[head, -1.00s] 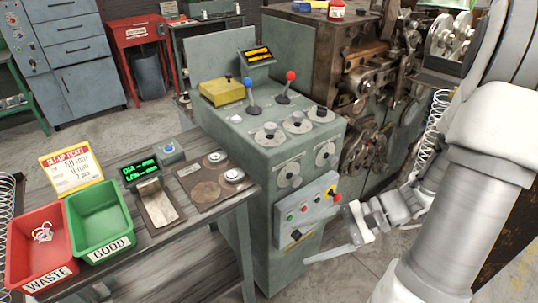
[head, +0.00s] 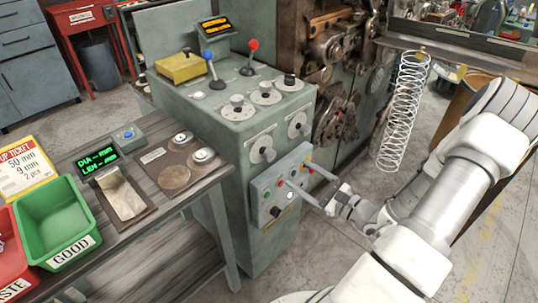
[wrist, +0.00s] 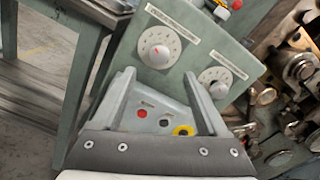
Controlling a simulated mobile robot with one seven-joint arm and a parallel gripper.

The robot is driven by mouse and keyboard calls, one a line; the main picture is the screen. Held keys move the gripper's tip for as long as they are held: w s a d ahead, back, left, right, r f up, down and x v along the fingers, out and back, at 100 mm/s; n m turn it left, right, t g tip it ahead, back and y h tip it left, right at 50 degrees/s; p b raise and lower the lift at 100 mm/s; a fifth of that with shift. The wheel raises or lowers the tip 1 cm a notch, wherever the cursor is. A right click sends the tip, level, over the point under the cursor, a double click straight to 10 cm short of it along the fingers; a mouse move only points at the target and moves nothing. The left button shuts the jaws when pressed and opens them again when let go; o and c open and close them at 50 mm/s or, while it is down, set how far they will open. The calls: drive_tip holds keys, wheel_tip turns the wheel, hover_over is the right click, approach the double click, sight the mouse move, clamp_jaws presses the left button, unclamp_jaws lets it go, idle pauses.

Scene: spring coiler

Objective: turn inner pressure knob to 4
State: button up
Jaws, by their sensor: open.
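The green cabinet's front face carries two round dials with pale knobs. The left knob (head: 266,154) and the right knob (head: 303,129) also show in the wrist view, left (wrist: 160,55) and right (wrist: 218,89). The strips above them are too small to read, so I cannot tell which is the inner pressure knob. My gripper (head: 298,172) is open and empty, below these dials and in front of the button panel. In the wrist view its fingers (wrist: 159,73) stand apart, with the left dial seen beyond and between their tips. I see no contact with either knob.
The button panel (head: 257,196) juts from the cabinet below the dials. More dials (head: 238,112) and two levers (head: 253,48) are on top. A wooden bench with a green bin (head: 62,212) stands left. A wire coil (head: 402,110) hangs to the right.

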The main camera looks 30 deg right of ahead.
sight(272, 156)
drive_tip(key=x, duration=1.2)
drive_tip(key=shift+w+a, duration=0.1)
drive_tip(key=shift+w, duration=0.1)
clamp_jaws()
